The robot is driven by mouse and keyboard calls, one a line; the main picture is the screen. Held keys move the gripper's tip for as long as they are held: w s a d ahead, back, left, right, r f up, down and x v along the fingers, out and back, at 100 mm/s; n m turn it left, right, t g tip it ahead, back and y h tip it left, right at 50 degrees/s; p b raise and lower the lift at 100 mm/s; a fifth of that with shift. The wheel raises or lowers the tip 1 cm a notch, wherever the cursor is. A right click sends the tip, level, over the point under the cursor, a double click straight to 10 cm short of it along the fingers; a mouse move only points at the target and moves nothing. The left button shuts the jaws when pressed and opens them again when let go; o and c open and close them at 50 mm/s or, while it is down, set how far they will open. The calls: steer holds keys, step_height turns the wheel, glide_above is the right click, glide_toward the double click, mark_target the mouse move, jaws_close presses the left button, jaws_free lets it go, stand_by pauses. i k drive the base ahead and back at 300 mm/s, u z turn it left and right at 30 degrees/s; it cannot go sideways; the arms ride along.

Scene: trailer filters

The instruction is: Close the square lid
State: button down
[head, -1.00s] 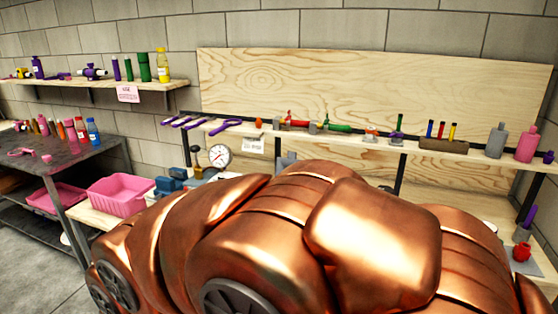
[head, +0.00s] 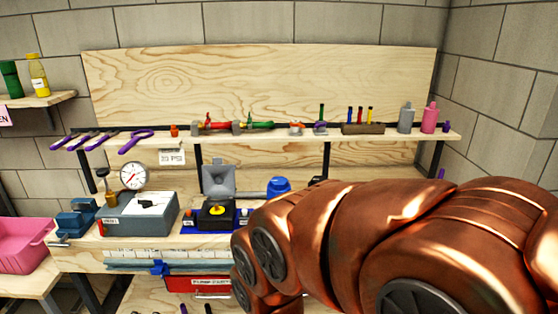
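A grey square lid (head: 219,178) stands raised, roughly upright, behind a low black box (head: 205,218) on the workbench. The box is open toward me and has a yellow round part (head: 217,210) in it. It seems to sit on a blue base. My copper-coloured arm fills the lower right and reaches close to the right side of the box. My gripper is not visible in this view.
A grey case (head: 138,218), a blue vise (head: 78,218) and a gauge (head: 133,176) stand left of the box. A blue round-topped object (head: 278,186) is to its right. A shelf (head: 270,140) with tools runs above. A pink bin (head: 22,245) is at far left.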

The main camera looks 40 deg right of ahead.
mark_target(219, 179)
steer(key=z, duration=0.5)
steer(key=k, duration=0.55)
steer(key=u, duration=0.7)
steer(key=i, duration=1.95)
steer(key=z, duration=0.55)
